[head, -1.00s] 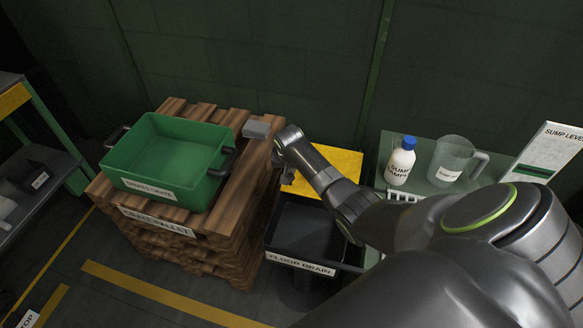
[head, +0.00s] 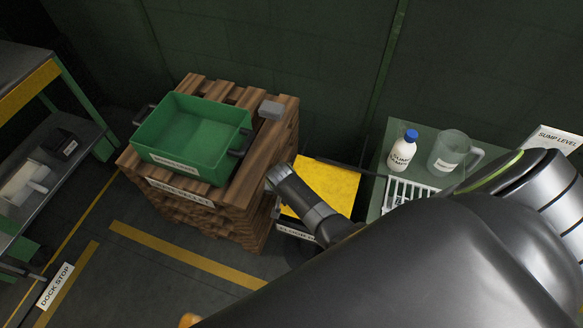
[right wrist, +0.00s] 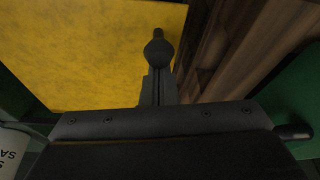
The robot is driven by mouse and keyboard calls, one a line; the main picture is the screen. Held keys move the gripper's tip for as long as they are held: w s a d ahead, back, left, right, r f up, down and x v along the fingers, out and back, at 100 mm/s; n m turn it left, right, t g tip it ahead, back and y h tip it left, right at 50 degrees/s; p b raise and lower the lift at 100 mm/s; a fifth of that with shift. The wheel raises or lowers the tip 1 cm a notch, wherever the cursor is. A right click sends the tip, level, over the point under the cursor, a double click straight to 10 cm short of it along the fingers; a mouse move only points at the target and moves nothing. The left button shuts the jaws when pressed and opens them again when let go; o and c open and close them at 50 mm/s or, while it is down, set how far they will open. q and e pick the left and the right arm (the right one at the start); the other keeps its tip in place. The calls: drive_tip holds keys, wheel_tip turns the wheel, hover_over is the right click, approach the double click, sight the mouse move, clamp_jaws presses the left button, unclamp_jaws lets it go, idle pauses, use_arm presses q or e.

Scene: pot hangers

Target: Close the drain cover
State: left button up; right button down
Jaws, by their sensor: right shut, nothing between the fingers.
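The yellow drain cover (head: 328,187) lies over the black floor drain box, which is mostly hidden beneath it and my right arm. I cannot tell whether it sits fully flat. The floor drain's label (head: 297,232) shows partly at the front. My right arm reaches over the cover's left front part; its fingers are hidden in the head view. In the right wrist view, my right gripper (right wrist: 158,50) is shut and empty above the yellow cover's edge (right wrist: 90,55); I cannot tell whether it touches. My left gripper is not in view.
A wooden pallet stack (head: 262,165) with a green crate (head: 185,140) and a small grey block (head: 271,109) stands left of the drain. A green table (head: 405,140) with a blue-capped bottle (head: 402,152) and a clear jug (head: 450,152) stands right. A shelf (head: 60,150) is far left.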

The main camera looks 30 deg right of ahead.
sight(283, 203)
drive_tip(key=shift+s+a+p, duration=0.45)
drive_tip(key=shift+s+a, duration=0.5)
drive_tip(key=shift+a, duration=0.15)
drive_tip(key=shift+s+a+f, duration=0.15)
